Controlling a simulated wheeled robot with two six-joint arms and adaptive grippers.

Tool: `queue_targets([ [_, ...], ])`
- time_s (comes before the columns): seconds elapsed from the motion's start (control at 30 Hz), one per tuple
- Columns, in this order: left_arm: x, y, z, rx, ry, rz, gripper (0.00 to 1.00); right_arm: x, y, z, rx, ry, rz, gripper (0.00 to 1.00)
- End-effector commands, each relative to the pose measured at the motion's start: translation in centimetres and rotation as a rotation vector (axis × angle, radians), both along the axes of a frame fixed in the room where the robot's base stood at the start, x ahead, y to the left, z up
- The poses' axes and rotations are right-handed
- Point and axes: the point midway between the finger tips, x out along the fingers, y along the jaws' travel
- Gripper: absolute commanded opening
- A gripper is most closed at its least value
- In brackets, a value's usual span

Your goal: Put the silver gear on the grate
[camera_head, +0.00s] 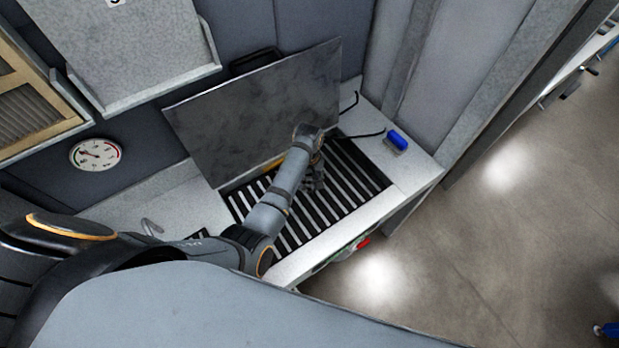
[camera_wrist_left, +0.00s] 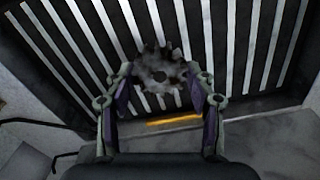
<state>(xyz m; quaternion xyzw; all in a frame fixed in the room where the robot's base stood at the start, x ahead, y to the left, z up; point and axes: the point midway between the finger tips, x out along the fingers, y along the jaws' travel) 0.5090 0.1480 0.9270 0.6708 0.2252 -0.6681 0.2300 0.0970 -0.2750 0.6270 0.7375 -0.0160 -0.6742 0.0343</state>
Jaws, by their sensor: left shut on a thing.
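The silver gear (camera_wrist_left: 158,73) looks dark grey and toothed, with a hole in its middle. In the left wrist view it sits between the fingertips of my left gripper (camera_wrist_left: 160,78), which is shut on it. In the head view my left gripper (camera_head: 314,180) is over the grate (camera_head: 348,190), near its back middle, and the gear cannot be made out clearly there. The grate has pale bars with dark gaps, and its bars also show behind the gear in the left wrist view (camera_wrist_left: 262,40). I cannot tell whether the gear touches the bars. My right gripper is not in view.
A raised grey metal lid (camera_head: 265,110) stands behind the grate. A blue-handled brush (camera_head: 397,140) and a dark hooked rod (camera_head: 362,134) lie on the right ledge. A coiled wire (camera_head: 151,227) is at left, below a round gauge (camera_head: 95,154). The grate's right part is clear.

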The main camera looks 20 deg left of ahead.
Motion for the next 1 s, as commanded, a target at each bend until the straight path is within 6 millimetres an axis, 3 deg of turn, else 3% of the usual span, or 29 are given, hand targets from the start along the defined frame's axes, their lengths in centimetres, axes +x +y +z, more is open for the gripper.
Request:
queue_targets([
  [0.17, 0.1, 0.0, -1.5, -0.001, -0.002, -0.001, 0.00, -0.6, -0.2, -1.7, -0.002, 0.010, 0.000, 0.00],
  [0.5, 0.0, 0.0, -6.3, -0.001, -0.002, -0.001, 0.00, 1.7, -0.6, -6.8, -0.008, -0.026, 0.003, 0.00],
  [0.7, 0.1, 0.0, -7.9, 0.000, -0.001, -0.002, 0.00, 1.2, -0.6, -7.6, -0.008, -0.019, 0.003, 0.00],
  [1.0, 0.1, 0.0, -8.0, 0.000, -0.003, -0.002, 0.00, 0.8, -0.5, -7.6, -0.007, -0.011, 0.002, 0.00],
])
